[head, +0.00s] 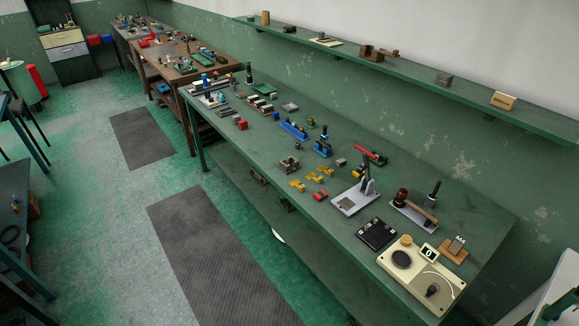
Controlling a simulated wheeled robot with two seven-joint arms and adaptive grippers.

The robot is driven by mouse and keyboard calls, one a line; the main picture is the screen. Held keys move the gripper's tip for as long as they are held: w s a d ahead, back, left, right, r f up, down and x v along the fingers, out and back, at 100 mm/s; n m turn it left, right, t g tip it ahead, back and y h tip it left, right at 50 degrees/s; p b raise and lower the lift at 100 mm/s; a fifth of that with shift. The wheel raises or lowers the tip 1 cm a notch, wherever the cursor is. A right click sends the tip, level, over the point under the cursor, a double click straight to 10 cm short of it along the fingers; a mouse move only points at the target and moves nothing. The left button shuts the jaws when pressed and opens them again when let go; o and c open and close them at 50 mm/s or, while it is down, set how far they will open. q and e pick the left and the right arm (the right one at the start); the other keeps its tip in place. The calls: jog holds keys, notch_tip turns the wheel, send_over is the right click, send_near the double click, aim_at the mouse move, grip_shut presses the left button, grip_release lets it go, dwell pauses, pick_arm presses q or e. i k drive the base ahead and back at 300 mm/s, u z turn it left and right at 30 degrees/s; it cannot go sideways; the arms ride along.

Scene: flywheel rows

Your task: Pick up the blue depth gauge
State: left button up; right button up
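Several blue items lie on the long green workbench (395,195), all small and far off. An upright blue tool (323,146) stands near the bench's middle. A long, low blue piece (293,129) lies just to its left and farther back. A smaller blue item (221,97) is near the far end. I cannot tell for certain which of them is the depth gauge. Neither of my grippers shows in the head view.
A cream device with a dial (420,281), a black tray (376,234) and a grey-based stand (354,200) fill the near end. Yellow pieces (299,185) lie mid-bench. A wall shelf (430,75) runs above. The floor mat (220,255) alongside is clear.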

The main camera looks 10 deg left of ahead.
aim_at(324, 136)
jog(key=u, duration=0.6)
jog(key=i, duration=1.4)
jog(key=u, duration=0.35)
